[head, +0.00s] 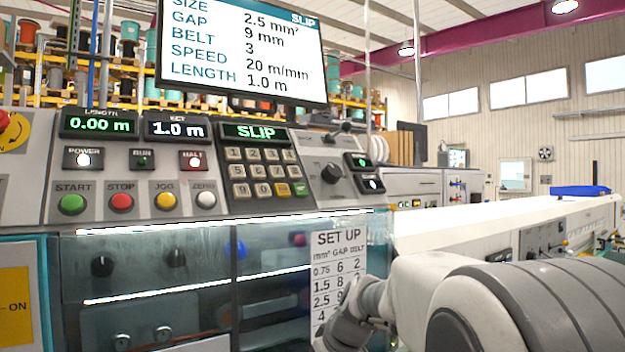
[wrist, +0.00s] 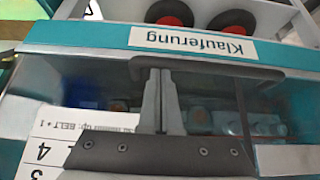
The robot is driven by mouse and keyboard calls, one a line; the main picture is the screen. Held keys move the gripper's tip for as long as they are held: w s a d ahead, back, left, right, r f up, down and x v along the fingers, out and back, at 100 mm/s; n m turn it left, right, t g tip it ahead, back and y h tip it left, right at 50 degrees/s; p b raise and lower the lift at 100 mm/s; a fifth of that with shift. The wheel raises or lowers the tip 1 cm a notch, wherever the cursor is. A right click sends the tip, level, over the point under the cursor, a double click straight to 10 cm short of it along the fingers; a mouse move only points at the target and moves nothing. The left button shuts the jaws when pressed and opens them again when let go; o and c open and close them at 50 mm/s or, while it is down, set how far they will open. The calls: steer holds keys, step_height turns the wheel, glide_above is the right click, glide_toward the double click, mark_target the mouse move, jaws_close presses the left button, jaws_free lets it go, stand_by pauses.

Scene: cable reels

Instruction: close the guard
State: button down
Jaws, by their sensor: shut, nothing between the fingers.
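The guard (head: 170,265) is a clear tinted panel across the lower front of the machine in the head view, with dark knobs showing behind it. In the head view my arm hides the fingers. I cannot tell how far the guard stands open.
A control panel (head: 225,205) with buttons, a keypad and a screen reading "SLIP" (head: 255,132) sits above. A set-up card (head: 326,258) is beside my wrist. A white machine bed (head: 480,222) extends to the right. Two red-centred black wheels (wrist: 175,18) show past the teal strip.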

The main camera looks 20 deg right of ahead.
steer(key=shift+s+f, duration=0.15)
steer(key=shift+f, duration=0.2)
steer(key=r+p, duration=0.1)
steer(key=r, duration=0.1)
steer(key=w+r+p, duration=0.1)
steer(key=r+p, duration=0.1)
steer(key=shift+a+r+p, duration=0.15)
steer(key=shift+r+p, duration=0.15)
steer(key=shift+r, duration=0.05)
steer(key=p+v, duration=0.2)
steer(key=v, duration=0.8)
steer(key=s+a+f+m+h, duration=0.1)
steer(key=s+a+f+m, duration=0.15)
steer(key=s, duration=0.95)
steer(key=s+a+f+m+h, duration=0.1)
steer(key=s+a+f, duration=0.25)
steer(key=s, duration=0.85)
step_height(320, 180, up, 14)
steer(key=p, duration=1.5)
steer(key=shift+s+d+g, duration=0.15)
steer(key=shift+d+g, duration=0.25)
